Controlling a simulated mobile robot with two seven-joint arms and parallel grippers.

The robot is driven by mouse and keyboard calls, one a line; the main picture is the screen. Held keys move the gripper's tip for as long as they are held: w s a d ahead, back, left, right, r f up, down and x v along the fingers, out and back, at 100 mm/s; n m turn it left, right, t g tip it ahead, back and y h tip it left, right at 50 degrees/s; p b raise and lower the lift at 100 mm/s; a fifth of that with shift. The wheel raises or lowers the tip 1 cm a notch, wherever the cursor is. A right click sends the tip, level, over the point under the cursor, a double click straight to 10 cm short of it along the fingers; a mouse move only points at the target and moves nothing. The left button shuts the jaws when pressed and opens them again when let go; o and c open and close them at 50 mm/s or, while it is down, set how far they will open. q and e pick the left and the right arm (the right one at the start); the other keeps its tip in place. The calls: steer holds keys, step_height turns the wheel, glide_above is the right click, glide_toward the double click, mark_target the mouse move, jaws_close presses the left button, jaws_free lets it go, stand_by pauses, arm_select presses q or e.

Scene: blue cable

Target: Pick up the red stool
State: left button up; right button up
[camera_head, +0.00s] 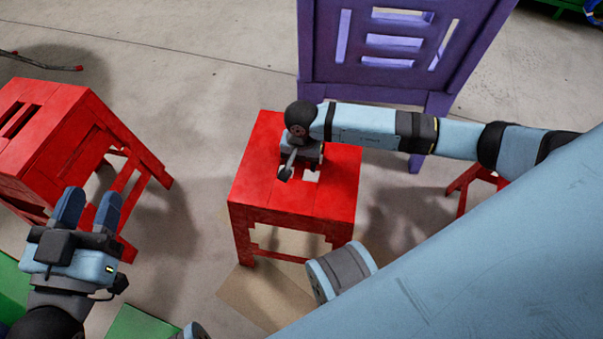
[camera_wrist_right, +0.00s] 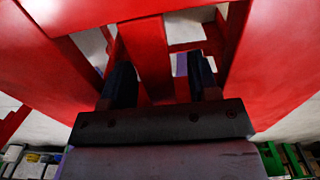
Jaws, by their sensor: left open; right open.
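A red stool (camera_head: 265,190) with slots in its seat stands upright in the middle of the head view. My right gripper (camera_head: 301,166) is over the middle of its seat, pointing down at the slots. In the right wrist view the gripper (camera_wrist_right: 158,72) is open, with one dark finger on each side of a red bar of the stool (camera_wrist_right: 270,60). Its fingertips are partly hidden there. Whether the fingers touch the bar is unclear. My left gripper (camera_head: 88,208) is open and empty at the lower left, in front of a second red stool (camera_head: 70,135).
A purple chair (camera_head: 400,75) stands close behind the middle stool. Part of another red piece (camera_head: 478,182) shows under my right arm. A brown sheet (camera_head: 262,298) and green pieces (camera_head: 140,322) lie on the floor. Bare floor separates the two stools.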

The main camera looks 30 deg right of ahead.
jaws_close()
steer(key=shift+r, duration=0.1)
stand_by(1.2)
